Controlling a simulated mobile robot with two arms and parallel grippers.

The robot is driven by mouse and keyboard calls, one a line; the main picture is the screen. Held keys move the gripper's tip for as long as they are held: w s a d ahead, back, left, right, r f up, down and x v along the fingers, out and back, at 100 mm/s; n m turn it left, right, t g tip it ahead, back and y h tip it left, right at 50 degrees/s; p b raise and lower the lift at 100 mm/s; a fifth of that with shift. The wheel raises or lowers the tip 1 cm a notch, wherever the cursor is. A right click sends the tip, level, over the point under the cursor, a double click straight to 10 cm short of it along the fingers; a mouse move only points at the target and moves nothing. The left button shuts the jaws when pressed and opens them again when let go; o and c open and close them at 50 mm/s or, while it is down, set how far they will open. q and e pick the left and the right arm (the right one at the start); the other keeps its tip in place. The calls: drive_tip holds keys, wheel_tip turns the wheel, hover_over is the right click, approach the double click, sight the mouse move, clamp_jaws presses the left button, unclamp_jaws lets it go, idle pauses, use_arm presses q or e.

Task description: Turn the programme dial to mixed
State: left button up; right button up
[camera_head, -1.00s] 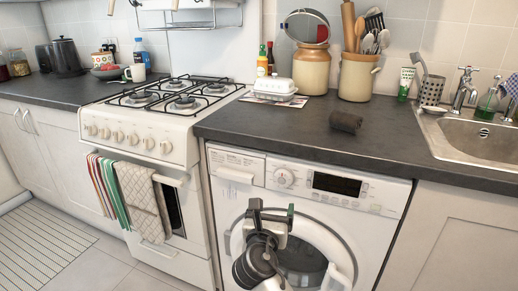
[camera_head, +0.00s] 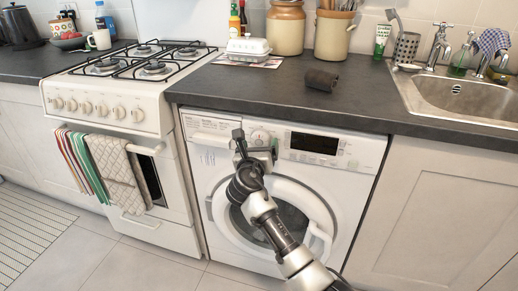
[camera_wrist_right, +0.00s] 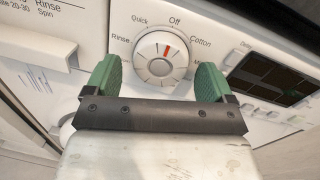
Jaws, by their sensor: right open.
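The washer (camera_head: 350,185) stands under the dark counter with its round door shut. Its programme dial (camera_head: 261,137) is a round white knob on the top panel. In the right wrist view the dial (camera_wrist_right: 160,57) has a red mark pointing up, close to the word Off. Quick and Rinse are printed to its left and Cotton to its right; a label at lower right is partly hidden. My right gripper (camera_head: 256,146) is open at the panel. In the wrist view its green fingertips (camera_wrist_right: 157,82) stand either side of the dial's lower part, apart from it. My left gripper is not in view.
The washer's dark display (camera_head: 314,143) is right of the dial. The counter edge (camera_head: 300,118) overhangs just above the panel. A stove (camera_head: 110,110) with towels stands to the left, and a cupboard (camera_head: 430,210) to the right.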

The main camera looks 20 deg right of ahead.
drive_tip(key=shift+c, duration=0.4)
drive_tip(key=c, duration=0.8)
drive_tip(key=shift+c, duration=0.2)
